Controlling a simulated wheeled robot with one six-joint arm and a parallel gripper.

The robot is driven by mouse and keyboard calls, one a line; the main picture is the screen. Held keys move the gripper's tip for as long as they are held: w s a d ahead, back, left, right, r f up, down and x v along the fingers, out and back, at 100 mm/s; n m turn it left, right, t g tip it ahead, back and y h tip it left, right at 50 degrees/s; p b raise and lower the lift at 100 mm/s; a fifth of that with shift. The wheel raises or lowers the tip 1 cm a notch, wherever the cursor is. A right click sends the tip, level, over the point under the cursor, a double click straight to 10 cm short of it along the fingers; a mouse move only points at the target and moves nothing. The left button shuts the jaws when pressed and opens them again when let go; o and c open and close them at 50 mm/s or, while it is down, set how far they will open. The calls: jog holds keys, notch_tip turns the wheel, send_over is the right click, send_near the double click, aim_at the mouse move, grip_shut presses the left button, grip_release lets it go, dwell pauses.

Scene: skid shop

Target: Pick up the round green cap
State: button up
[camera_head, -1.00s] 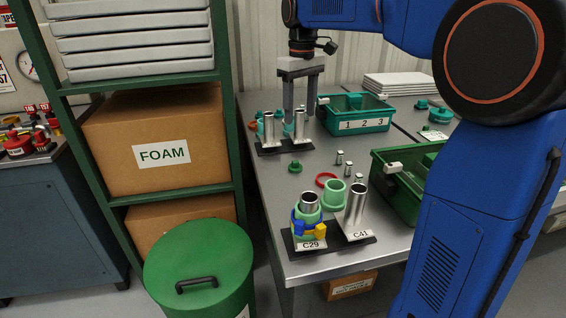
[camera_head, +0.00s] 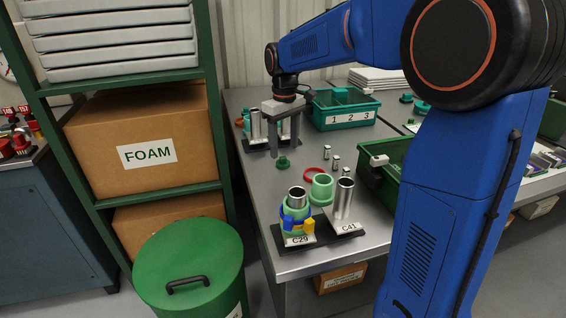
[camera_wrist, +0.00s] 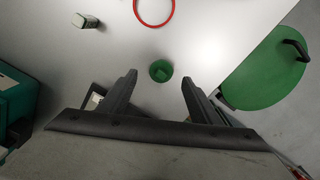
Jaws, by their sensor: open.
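The round green cap (camera_head: 283,162) lies on the grey bench, behind the red ring and in front of my gripper. In the wrist view the cap (camera_wrist: 161,70) shows as a small dark green disc between and just beyond my fingertips. My gripper (camera_head: 284,147) points down and is open and empty, close to the cap in the head view. In the wrist view its two fingers (camera_wrist: 160,79) stand apart on either side of the cap's line. The exact height above the cap is hard to tell.
Metal tubes stand on the C29/C41 base (camera_head: 348,229). A teal bin (camera_head: 345,117) stands behind and a green crate (camera_head: 386,160) to the right. Another tube stand is beside my gripper.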

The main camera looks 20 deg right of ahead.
aim_at(283, 157)
jog(key=shift+w+a+f, duration=0.1)
jog(key=shift+f, duration=1.05)
jog(key=shift+a+f, duration=0.1)
jog(key=shift+f, duration=1.05)
jog(key=shift+c, duration=0.5)
jog(key=c, duration=1)
jog(key=shift+r, duration=0.15)
